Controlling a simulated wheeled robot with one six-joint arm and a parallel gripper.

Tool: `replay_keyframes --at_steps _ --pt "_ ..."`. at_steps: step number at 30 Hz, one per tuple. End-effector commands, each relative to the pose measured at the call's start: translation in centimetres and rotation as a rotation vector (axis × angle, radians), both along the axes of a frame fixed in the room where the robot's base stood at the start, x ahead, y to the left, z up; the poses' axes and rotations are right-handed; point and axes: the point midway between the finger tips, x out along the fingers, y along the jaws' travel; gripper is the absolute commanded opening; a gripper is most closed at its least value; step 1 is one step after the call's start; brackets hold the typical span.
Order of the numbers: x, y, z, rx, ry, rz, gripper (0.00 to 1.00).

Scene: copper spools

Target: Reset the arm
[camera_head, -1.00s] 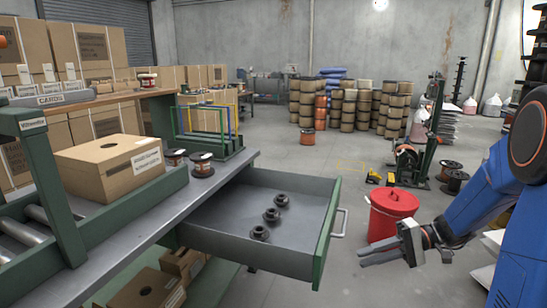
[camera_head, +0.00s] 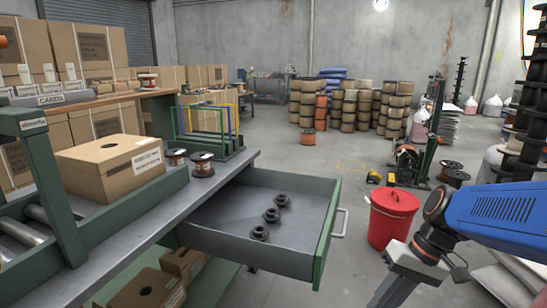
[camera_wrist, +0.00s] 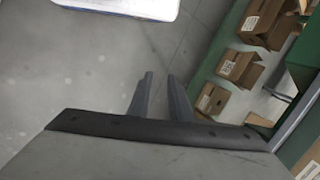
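My arm (camera_head: 500,215) is folded at the right of the head view, its blue forearm level and its wrist bent downward. My gripper (camera_head: 388,297) points down at the bottom edge of the head view, to the right of the open drawer and in front of the red bin. In the wrist view my gripper (camera_wrist: 160,76) shows two grey fingers standing apart with only floor between them. It is open and empty. The fingertips are partly cut off in the head view.
The grey drawer (camera_head: 215,236) stands open with three dark spools (camera_head: 271,215) inside. The red bin (camera_head: 391,218) stands close behind my wrist. A workbench (camera_head: 120,235) with a cardboard box (camera_head: 110,168) is at the left. Shelf boxes (camera_wrist: 238,68) show in the wrist view.

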Motion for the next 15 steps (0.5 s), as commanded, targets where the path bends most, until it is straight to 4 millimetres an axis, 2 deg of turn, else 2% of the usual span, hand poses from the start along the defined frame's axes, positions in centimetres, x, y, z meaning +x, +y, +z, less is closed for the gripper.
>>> replay_keyframes --at_steps 6,15 --pt "-2.4 -1.0 0.5 -0.145 -0.103 -0.009 0.18" --pt "-4.7 -2.9 1.6 -0.315 -0.278 -0.039 0.18"
